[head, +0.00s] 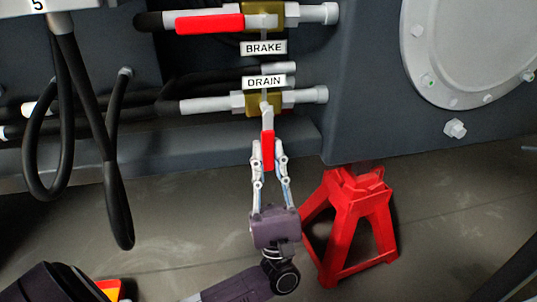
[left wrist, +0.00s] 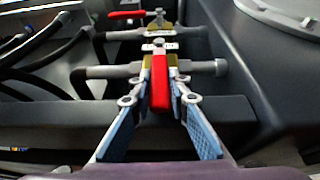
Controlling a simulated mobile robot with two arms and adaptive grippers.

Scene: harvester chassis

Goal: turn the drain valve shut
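The drain valve (head: 252,103) has a brass-coloured body on a grey horizontal pipe, below the DRAIN label (head: 264,82). Its red lever handle (head: 268,148) points down in the head view, across the pipe's line. In the left wrist view the red handle (left wrist: 160,88) stands upright in the middle, between my fingers. My left gripper (head: 268,146) comes from below, with one finger on each side of the handle. The fingertips look closed in on the handle's sides; the contact itself is partly hidden. My right gripper is in neither view.
The brake valve's red handle (head: 210,24) lies along its pipe just above, under which hangs the BRAKE label (head: 264,48). Black hoses (head: 112,160) loop at the left. A red jack stand (head: 350,225) stands right of my left gripper. A round cover (head: 470,50) is at upper right.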

